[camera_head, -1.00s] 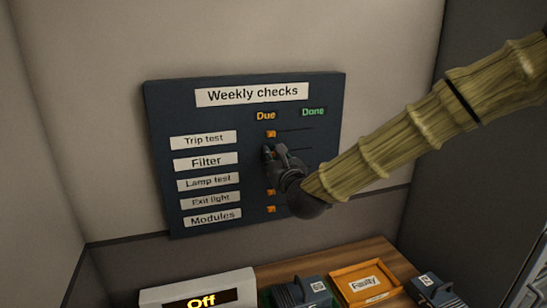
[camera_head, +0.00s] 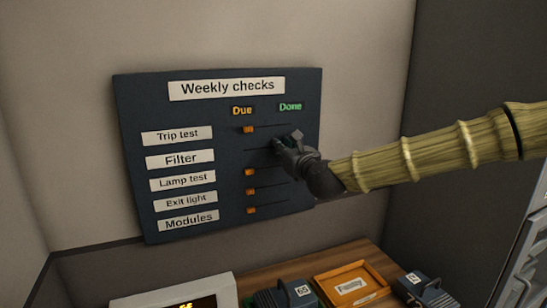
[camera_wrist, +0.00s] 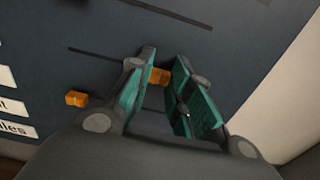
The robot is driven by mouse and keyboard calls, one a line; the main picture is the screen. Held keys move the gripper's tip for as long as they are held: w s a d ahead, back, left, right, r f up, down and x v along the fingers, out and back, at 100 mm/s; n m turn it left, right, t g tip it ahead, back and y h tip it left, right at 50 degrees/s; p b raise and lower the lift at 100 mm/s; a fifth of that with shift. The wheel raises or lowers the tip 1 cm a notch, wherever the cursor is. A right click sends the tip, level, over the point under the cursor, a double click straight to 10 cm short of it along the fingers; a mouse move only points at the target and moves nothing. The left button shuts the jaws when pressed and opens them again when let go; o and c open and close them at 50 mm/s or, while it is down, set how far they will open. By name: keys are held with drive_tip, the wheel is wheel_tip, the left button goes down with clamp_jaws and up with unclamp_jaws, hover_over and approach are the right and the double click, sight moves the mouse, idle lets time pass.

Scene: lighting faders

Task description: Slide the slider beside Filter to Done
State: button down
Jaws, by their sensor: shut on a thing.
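The dark Weekly checks board (camera_head: 218,135) hangs on the wall, with a Due label (camera_head: 242,111) on the left and a Done label (camera_head: 290,107) on the right. The Filter label (camera_head: 181,158) marks the second row. My gripper (camera_head: 284,144) is at the right part of that row, below Done, and covers its slider in the head view. In the wrist view, my gripper is shut on the orange Filter slider (camera_wrist: 158,76) between its green-faced fingers. The bare track runs left of it. The track's right end is hidden.
The Trip test slider (camera_head: 249,129) and the Lamp test slider (camera_head: 250,172) sit under Due, as do the Exit light and Modules sliders. Below, a wooden surface (camera_head: 255,265) holds an orange tray (camera_head: 322,287), dark devices and a display box.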

drive_tip(key=shift+w+d+b, duration=0.25)
drive_tip(key=shift+w+d, duration=0.05)
drive_tip(key=shift+d, duration=0.4)
drive_tip(key=shift+w+d+b, duration=0.2)
drive_tip(key=shift+w+d, duration=0.1)
drive_tip(key=shift+d, duration=0.45)
drive_tip(key=c, duration=1.3)
unclamp_jaws()
drive_tip(key=shift+d, duration=0.15)
drive_tip(key=shift+a, duration=0.2)
drive_tip(key=v, duration=1.2)
drive_tip(key=shift+d, duration=0.1)
drive_tip(key=shift+f, duration=0.15)
